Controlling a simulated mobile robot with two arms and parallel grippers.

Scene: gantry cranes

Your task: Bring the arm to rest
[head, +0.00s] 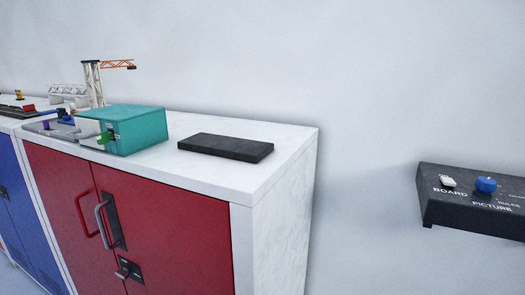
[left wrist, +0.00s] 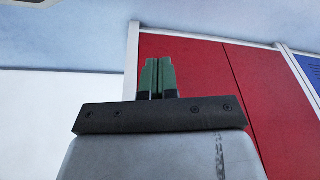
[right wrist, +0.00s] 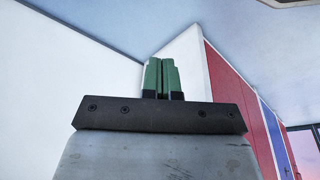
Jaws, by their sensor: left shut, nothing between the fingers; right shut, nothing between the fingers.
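My left gripper (left wrist: 158,75) shows in the left wrist view with its green fingers together and nothing between them. Red cabinet doors lie beyond it, apart from the fingers. My right gripper (right wrist: 161,77) shows in the right wrist view, also with its green fingers together and empty. The white side of the cabinet and the wall lie beyond it. Neither gripper nor arm shows in the head view.
A white-topped cabinet with red doors (head: 155,215) carries a teal box (head: 140,130), a black slab (head: 226,147) and a small crane (head: 95,85). A blue cabinet (head: 22,210) adjoins it. A black panel with a blue knob (head: 486,185) is at the right.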

